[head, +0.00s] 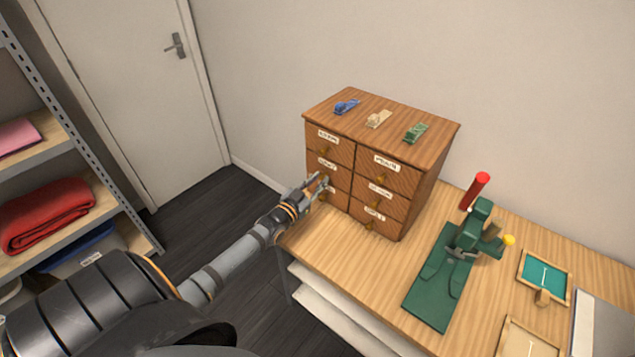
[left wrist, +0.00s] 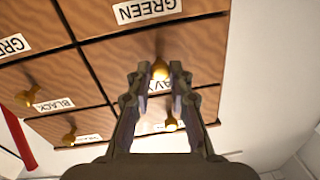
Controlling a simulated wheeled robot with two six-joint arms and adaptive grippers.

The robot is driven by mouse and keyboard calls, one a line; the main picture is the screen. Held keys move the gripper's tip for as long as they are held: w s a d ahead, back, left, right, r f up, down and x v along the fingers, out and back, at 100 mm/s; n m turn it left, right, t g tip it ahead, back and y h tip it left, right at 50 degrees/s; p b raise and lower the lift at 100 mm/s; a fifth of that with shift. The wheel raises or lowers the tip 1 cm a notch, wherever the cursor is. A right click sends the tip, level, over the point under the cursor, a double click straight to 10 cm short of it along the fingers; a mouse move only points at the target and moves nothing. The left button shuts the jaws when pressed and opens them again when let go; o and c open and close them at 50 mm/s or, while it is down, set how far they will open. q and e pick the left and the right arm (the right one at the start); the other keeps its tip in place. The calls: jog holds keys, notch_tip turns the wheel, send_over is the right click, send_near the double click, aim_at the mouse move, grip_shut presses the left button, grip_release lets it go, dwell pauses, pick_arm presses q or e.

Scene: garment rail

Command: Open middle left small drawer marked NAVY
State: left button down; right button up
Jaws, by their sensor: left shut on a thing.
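A wooden cabinet (head: 437,172) of small drawers in two columns stands on the bench. The NAVY drawer (head: 341,170) is the middle one of the left column and looks flush with its neighbours. My left gripper (head: 323,184) is at its front, shut on its brass knob. In the left wrist view, my left gripper's fingertips (left wrist: 160,75) are on either side of the brass knob (left wrist: 160,68). The NAVY label (left wrist: 160,85) shows partly between the fingers, with its first letter hidden. My right gripper is not in view.
The GREEN label (left wrist: 146,10) and BLACK label (left wrist: 54,104) mark neighbouring drawers. Blue (head: 346,107), cream (head: 378,119) and green (head: 416,133) small items lie on the cabinet top. A green press (head: 472,232) with a red handle stands at right. Floor in front is clear.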

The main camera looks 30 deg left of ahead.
pick_arm(q)
jog(key=s+a+p, duration=0.1)
jog(key=s+p, duration=0.8)
jog(key=s, duration=0.3)
jog(key=shift+s, duration=0.1)
jog(key=c, duration=1.2)
grip_release()
jog(key=s, duration=1.2)
